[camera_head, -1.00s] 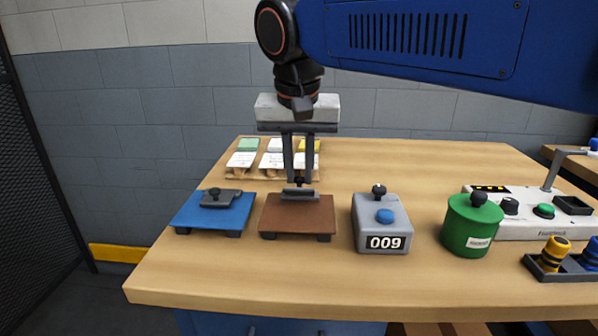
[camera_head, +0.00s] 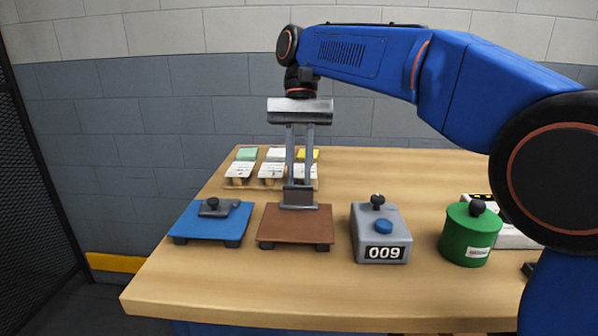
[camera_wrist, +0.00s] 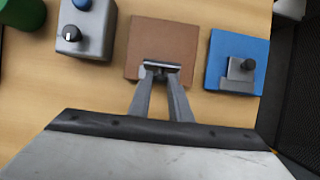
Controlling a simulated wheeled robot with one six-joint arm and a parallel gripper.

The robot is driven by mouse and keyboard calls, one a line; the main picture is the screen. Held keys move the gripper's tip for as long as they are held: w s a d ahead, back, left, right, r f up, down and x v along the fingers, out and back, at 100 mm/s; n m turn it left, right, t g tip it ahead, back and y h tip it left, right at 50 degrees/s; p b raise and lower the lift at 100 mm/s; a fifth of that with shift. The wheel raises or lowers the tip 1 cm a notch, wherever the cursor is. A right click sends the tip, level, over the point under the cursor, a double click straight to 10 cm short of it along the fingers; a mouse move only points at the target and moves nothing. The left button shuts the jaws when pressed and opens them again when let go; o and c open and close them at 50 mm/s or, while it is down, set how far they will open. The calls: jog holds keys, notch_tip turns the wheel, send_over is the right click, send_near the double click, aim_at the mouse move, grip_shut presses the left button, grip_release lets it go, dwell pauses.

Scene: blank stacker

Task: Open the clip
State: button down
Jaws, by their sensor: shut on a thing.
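The brown board (camera_head: 296,228) stands on short feet at the front of the table, with a dark grey clip (camera_head: 298,197) at its back edge. The clip's plate is tilted up, its face towards the head camera. My gripper (camera_head: 299,180) reaches down from above, shut on the clip at its raised end. The clip's knob is hidden between or behind the fingers. In the wrist view the fingertips meet at the clip (camera_wrist: 160,64) on the brown board (camera_wrist: 165,35). A blue board (camera_head: 211,222) to the left has a similar clip (camera_head: 218,207) lying flat, with a black knob.
A grey box (camera_head: 380,235) marked 009, with a blue button and black knob, stands right of the brown board. A green canister (camera_head: 470,238) is further right, partly near my arm. Several cards (camera_head: 270,171) lie on a rack behind. The table front is clear.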

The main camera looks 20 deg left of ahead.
aim_at(298, 187)
dwell(0.5)
jog(key=c, duration=1.6)
grip_release()
jog(key=shift+s+d+r+t, duration=0.1)
jog(key=shift+s+r+t, duration=0.2)
jog(key=shift+s+t, duration=0.5)
jog(key=t, duration=0.1)
jog(key=s+t+y, duration=0.1)
jog(key=shift+d+t, duration=0.2)
jog(key=shift+t, duration=0.1)
jog(key=shift+s+d+t+y, duration=0.25)
jog(key=shift+s+t, duration=0.55)
jog(key=shift+t, duration=0.4)
jog(key=shift+s+d+f+t+y, duration=0.15)
jog(key=shift+s+t+y, duration=0.35)
jog(key=shift+t, duration=0.6)
jog(key=shift+s+r, duration=0.2)
jog(key=shift+r, duration=0.25)
jog(key=shift+h, duration=0.25)
jog(key=v, duration=1.6)
jog(key=shift+r, duration=0.1)
